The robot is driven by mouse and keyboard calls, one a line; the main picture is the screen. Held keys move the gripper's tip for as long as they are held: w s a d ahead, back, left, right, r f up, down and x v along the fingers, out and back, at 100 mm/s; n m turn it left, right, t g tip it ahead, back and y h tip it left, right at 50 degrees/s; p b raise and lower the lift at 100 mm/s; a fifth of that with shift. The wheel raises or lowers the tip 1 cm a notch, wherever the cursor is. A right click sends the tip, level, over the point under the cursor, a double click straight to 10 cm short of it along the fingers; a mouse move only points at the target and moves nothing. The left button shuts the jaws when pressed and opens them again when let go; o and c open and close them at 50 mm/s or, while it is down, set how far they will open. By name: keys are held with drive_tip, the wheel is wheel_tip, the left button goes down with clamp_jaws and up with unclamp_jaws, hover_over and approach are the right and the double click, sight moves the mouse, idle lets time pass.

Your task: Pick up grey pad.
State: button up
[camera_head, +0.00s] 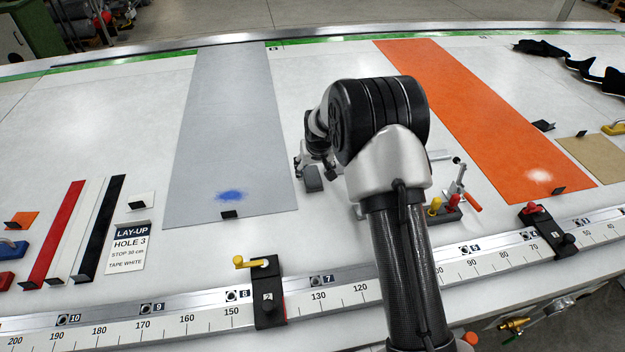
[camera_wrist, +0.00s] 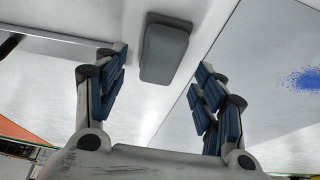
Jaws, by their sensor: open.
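The grey pad (camera_wrist: 165,52) is a dark grey rounded block on the white table, just beside the edge of the light grey sheet. In the wrist view it shows at the top middle, ahead of and between the two fingers. In the head view the pad (camera_head: 313,180) shows on the near side of my gripper (camera_head: 312,161), which is partly hidden by my arm. My gripper (camera_wrist: 162,65) is open and empty, with its blue-padded fingers well apart. I cannot tell its exact height above the pad.
The light grey sheet (camera_head: 230,120) with a blue mark lies to the left, the orange sheet (camera_head: 470,110) to the right. A red-and-yellow-handled clamp (camera_head: 445,207) stands right of my arm. A ruler rail (camera_head: 190,322) with stops runs along the front edge.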

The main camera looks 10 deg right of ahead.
sight(312, 174)
drive_tip(key=x, duration=0.3)
drive_tip(key=shift+f, duration=0.15)
drive_tip(key=shift+c, duration=0.3)
drive_tip(key=c, duration=1.1)
